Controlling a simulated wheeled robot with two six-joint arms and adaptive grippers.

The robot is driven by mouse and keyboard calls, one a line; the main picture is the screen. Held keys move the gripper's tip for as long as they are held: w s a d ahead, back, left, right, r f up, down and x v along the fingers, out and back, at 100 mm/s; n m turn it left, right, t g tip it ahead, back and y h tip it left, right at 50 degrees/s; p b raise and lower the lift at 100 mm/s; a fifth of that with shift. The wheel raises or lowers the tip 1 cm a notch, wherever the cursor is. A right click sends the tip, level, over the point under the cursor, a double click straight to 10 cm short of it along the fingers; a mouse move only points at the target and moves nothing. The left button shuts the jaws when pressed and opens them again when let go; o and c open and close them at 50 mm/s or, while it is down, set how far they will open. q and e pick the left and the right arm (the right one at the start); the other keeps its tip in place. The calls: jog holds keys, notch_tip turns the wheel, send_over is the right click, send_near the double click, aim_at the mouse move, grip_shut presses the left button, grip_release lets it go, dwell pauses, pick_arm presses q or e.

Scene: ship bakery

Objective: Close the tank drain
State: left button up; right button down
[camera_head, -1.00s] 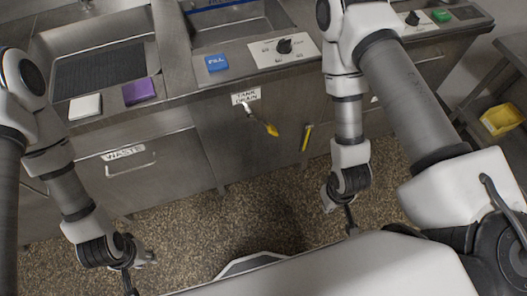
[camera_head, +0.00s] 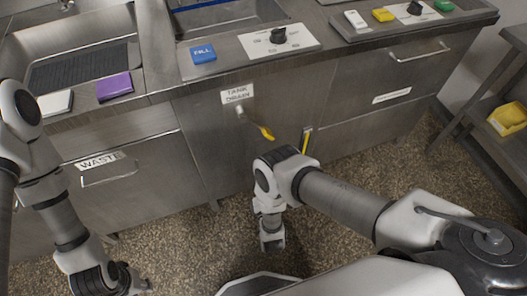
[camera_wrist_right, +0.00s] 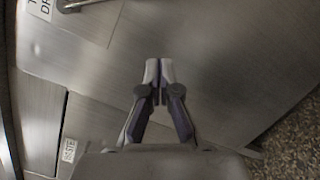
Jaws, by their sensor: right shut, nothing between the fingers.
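The tank drain lever (camera_head: 263,131) has a metal stem and a yellow tip. It sticks out of the steel cabinet front below the TANK DRAIN label (camera_head: 237,94), pointing down and right. In the right wrist view, part of the label (camera_wrist_right: 42,8) and a metal rod (camera_wrist_right: 82,4) show at the top left; the yellow tip is out of view. My right gripper (camera_wrist_right: 159,68) is shut and empty, in front of the steel panel and apart from the rod. My left gripper (camera_head: 138,284) hangs low at the bottom left, away from the lever; its fingers are unclear.
A yellow-marked gauge slot (camera_head: 306,140) is right of the lever. The WASTE drawer (camera_head: 108,173) is at left. Above are a blue FILL button (camera_head: 203,54) and a black knob (camera_head: 278,35). A yellow bin (camera_head: 508,118) sits on a side rack. Speckled floor lies below.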

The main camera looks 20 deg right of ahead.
jog(key=shift+s+a+r+n+t, duration=0.15)
jog(key=shift+a+n+t, duration=0.1)
jog(key=shift+n+t, duration=0.15)
jog(key=w+d+r+p, duration=0.1)
jog(key=w+d+r, duration=0.1)
jog(key=w, duration=0.3)
jog(key=w+d+r+p, duration=0.1)
jog(key=w+d, duration=0.2)
jog(key=w, duration=0.2)
jog(key=shift+r+p, duration=0.35)
